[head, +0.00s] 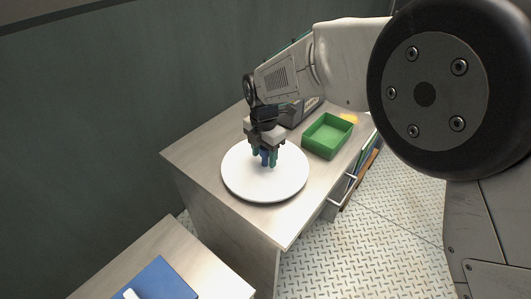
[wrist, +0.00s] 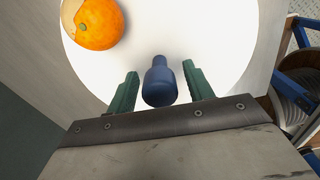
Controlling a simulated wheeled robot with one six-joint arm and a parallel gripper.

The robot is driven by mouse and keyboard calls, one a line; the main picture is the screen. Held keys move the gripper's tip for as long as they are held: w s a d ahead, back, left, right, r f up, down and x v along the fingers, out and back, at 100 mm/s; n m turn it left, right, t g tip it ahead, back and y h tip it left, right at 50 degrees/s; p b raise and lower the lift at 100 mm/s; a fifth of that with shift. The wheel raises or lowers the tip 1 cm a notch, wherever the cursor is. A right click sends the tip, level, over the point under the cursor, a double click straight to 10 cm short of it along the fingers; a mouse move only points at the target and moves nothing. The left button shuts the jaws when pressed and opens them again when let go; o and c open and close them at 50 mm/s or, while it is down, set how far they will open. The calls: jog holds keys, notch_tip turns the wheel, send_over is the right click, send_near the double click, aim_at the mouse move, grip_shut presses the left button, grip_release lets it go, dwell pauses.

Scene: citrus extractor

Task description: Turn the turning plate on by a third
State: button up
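The turning plate (head: 237,180) is a round white disc on the wooden cabinet top; it also fills much of the wrist view (wrist: 200,35). A blue knob (wrist: 160,82) stands up from the plate. My gripper (head: 264,160) is over the plate with its green fingers pointing down. In the wrist view the fingers (wrist: 160,67) are on either side of the knob, with a narrow gap on each side, so it is open around the knob. An orange (wrist: 98,27) with a pale patch lies on the plate at upper left in the wrist view. I cannot see it in the head view.
A green tray (head: 327,136) stands on the cabinet (head: 195,150) right of the plate, with a yellow thing (head: 349,118) behind it. A dark machine (head: 306,108) is partly hidden by my arm. A blue item (head: 158,281) lies on a nearer cabinet. A wall closes the left.

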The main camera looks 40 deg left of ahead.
jog(key=shift+w+r, duration=0.15)
notch_tip(320, 180, up, 8)
jog(key=shift+f, duration=0.2)
jog(key=shift+d, duration=0.1)
dwell(0.6)
